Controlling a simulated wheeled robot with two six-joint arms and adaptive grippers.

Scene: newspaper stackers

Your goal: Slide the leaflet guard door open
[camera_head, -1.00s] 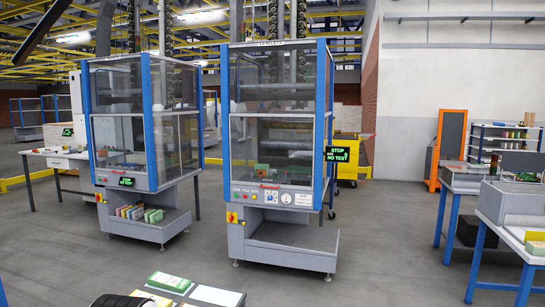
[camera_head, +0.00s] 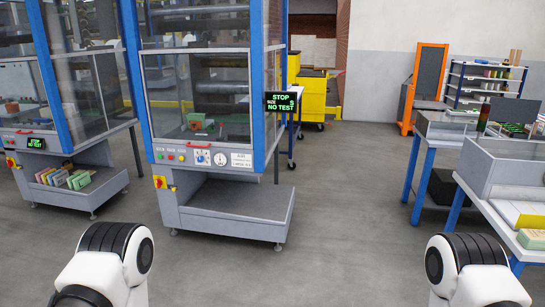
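Two tall stacker cabinets with blue posts and clear guard panels stand ahead. The nearer stacker (camera_head: 205,95) is left of centre; its lower front clear guard panel (camera_head: 220,95) appears closed, with a red handle (camera_head: 199,146) along its bottom edge. The other stacker (camera_head: 85,95) stands at the left, also with a red handle (camera_head: 25,132). I cannot tell which panel is the leaflet guard door. Parts of my two arms show at the bottom left and bottom right, well short of the cabinets. Neither gripper is in view.
A workbench (camera_head: 510,165) stands at right. Yellow carts (camera_head: 312,97) and an orange-framed board (camera_head: 427,80) are behind. Grey floor (camera_head: 335,220) is open between stacker and bench.

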